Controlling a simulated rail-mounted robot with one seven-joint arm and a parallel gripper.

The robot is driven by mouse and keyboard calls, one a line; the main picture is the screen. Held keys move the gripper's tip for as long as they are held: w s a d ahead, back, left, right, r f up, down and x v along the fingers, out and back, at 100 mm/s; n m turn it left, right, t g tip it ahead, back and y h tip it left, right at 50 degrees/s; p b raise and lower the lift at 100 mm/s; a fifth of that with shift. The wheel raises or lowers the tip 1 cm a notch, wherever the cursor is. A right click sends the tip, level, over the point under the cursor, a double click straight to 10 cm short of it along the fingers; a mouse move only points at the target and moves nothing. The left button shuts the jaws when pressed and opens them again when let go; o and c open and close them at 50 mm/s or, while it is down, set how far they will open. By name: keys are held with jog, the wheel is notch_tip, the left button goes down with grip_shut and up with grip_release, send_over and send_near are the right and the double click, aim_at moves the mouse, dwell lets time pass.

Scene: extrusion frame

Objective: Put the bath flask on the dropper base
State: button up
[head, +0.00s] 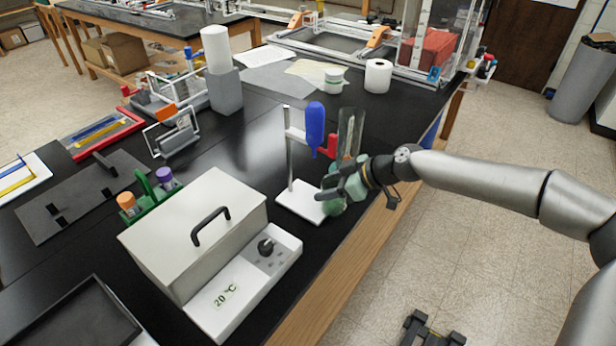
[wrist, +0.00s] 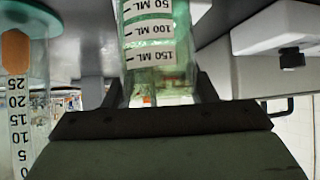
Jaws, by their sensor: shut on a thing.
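The bath flask is greenish clear glass with mL marks. It is gripped between my gripper's two dark fingers in the wrist view (wrist: 150,45). In the head view its green glass (head: 334,207) shows at my gripper (head: 345,188), partly covered by the fingers.
A white water bath (head: 200,230) with a dark handle and a 20 °C label stands left of the base. A clear tall cylinder (head: 350,130) stands just behind my gripper. A green rack (head: 150,200) is further left. The table's front edge is close by.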

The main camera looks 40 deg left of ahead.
jog(key=p, duration=0.2)
send_over(310, 202)
jog(key=shift+s+a+r, duration=0.1)
jog(key=shift+a, duration=0.2)
jog(key=shift+f, duration=0.3)
jog(key=o, duration=1.2)
jog(key=shift+r, duration=0.15)
jog(key=shift+d, duration=0.25)
jog(key=w+d+b, duration=0.1)
jog(key=d, duration=0.3)
jog(key=w+d+b, duration=0.1)
jog(key=d, duration=0.3)
jog(key=w+d+b, duration=0.1)
jog(key=d, duration=0.3)
jog(key=shift+d+r, duration=0.1)
jog(key=shift+r, duration=0.2)
